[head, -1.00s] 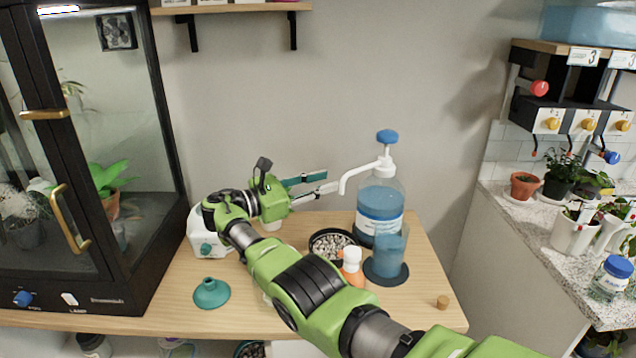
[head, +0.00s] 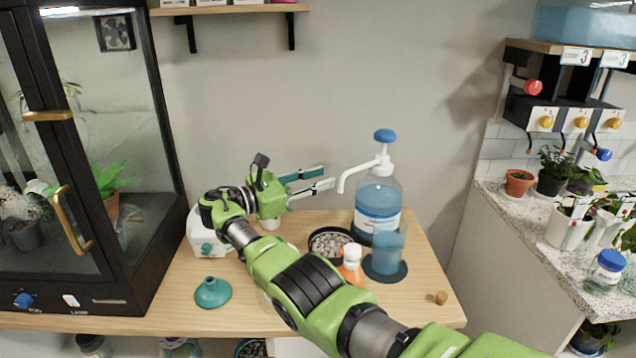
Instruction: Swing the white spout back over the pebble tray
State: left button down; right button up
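The white spout (head: 355,173) sticks out to the left from the pump head of a clear bottle of blue liquid (head: 377,207) with a blue knob (head: 385,136). Its bent tip hangs above and slightly right of the pebble tray (head: 328,239), a round dark dish of pale pebbles. My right gripper (head: 329,177) is open, its two fingers pointing right, with the fingertips just left of the spout tip. I see no clear contact, though depth is hard to judge. My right arm crosses in front of the table. My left gripper is not in view.
A blue-filled beaker (head: 388,250) stands on a dark coaster beside the bottle. An orange bottle with a white cap (head: 351,261), a teal funnel (head: 212,291) and a cork (head: 441,297) are nearby. A glass cabinet (head: 90,160) stands left.

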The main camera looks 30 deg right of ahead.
notch_tip(320, 180, up, 9)
dwell(0.3)
